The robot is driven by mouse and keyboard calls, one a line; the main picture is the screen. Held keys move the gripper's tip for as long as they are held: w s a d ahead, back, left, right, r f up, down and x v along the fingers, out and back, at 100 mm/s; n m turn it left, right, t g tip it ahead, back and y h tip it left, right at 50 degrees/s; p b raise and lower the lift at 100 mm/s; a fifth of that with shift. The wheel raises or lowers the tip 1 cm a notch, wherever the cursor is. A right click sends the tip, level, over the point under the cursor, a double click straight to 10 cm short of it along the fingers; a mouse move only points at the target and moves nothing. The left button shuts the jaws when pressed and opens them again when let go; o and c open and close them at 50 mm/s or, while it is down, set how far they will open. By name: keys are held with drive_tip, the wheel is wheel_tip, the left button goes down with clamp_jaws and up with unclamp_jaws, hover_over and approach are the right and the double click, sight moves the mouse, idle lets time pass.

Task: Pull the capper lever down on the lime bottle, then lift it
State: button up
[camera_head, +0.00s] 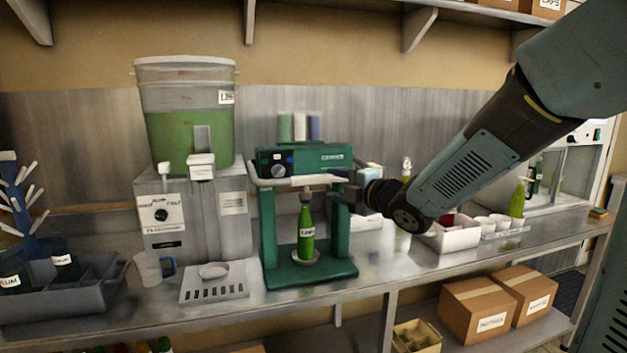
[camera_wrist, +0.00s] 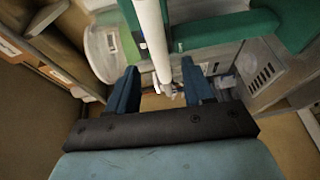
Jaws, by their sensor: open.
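The green capper (camera_head: 312,272) stands on the bench in the middle of the head view. Its pale lever bar (camera_head: 290,181) runs across the front of its head, roughly level. The lime bottle (camera_head: 306,240) stands upright on the capper's round pad, below the head. My gripper (camera_head: 345,192) is at the right end of the bar. In the wrist view, the bar (camera_wrist: 152,40) passes between the two blue fingers of my gripper (camera_wrist: 161,80). The fingers are open, with a gap visible on each side of the bar. The bottle's top is close under the capper head.
A large bucket of green liquid (camera_head: 188,130) sits on a grey stand left of the capper. A grey crate with dark bottles (camera_head: 62,290) is at far left. A white bin (camera_head: 450,238) and cups stand to the right. Cardboard boxes (camera_head: 478,308) lie below.

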sight(321, 181)
drive_tip(key=x, duration=0.9)
drive_tip(key=shift+f, duration=0.1)
clamp_jaws()
idle(0.4)
